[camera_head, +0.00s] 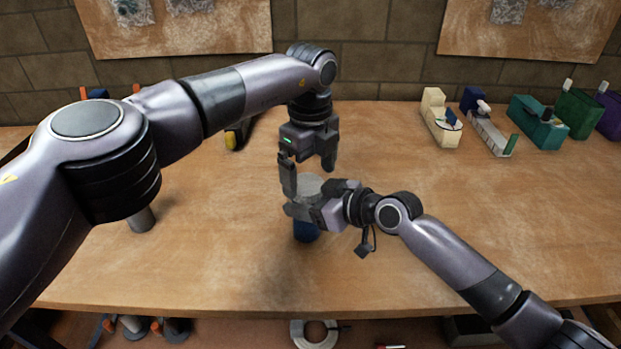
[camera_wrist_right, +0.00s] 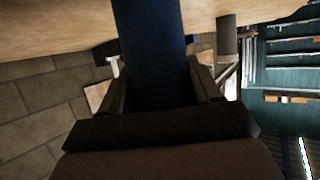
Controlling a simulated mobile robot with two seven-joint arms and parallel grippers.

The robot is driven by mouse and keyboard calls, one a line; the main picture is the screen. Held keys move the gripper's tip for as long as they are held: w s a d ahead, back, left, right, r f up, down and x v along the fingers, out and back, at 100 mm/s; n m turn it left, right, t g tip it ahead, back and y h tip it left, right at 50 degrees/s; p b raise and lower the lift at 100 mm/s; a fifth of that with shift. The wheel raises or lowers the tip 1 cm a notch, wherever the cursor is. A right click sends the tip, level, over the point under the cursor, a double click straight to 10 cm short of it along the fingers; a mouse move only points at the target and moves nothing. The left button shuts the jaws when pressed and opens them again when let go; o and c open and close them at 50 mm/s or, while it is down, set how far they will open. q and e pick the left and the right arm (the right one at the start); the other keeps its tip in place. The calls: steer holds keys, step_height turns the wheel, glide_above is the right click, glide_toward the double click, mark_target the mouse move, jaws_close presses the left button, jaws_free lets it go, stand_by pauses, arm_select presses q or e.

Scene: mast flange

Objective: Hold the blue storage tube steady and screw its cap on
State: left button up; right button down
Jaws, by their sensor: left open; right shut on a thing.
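The blue storage tube (camera_head: 306,231) stands upright near the table's front middle. It also shows in the right wrist view (camera_wrist_right: 155,45), between the two fingers. My right gripper (camera_head: 312,208) comes from the right and is shut on the tube's upper part. A grey round cap (camera_head: 309,183) shows right above the right gripper, over the tube's top; whether it is seated or threaded is hidden. My left gripper (camera_head: 308,175) points down from above, open, with its fingers at either side of the cap. A gap shows between the cap and the far finger.
A grey cylinder (camera_head: 141,219) stands on the table at left, partly behind my left arm. A yellow and black tool (camera_head: 236,136) lies behind that arm. Several coloured blocks and devices, including a teal box (camera_head: 538,121), line the back right. The table's right side is clear.

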arm_select(q)
step_height(320, 180, up, 2)
steer(key=shift+s+r, duration=0.1)
steer(key=shift+s, duration=0.05)
arm_select(e)
steer(key=shift+r, duration=0.1)
steer(key=shift+d, duration=0.15)
arm_select(q)
steer(key=shift+c, duration=0.4)
steer(key=shift+a+r, duration=0.1)
steer(key=shift+r, duration=2.1)
arm_select(e)
steer(key=shift+w, duration=0.1)
arm_select(q)
steer(key=shift+f, duration=4.05)
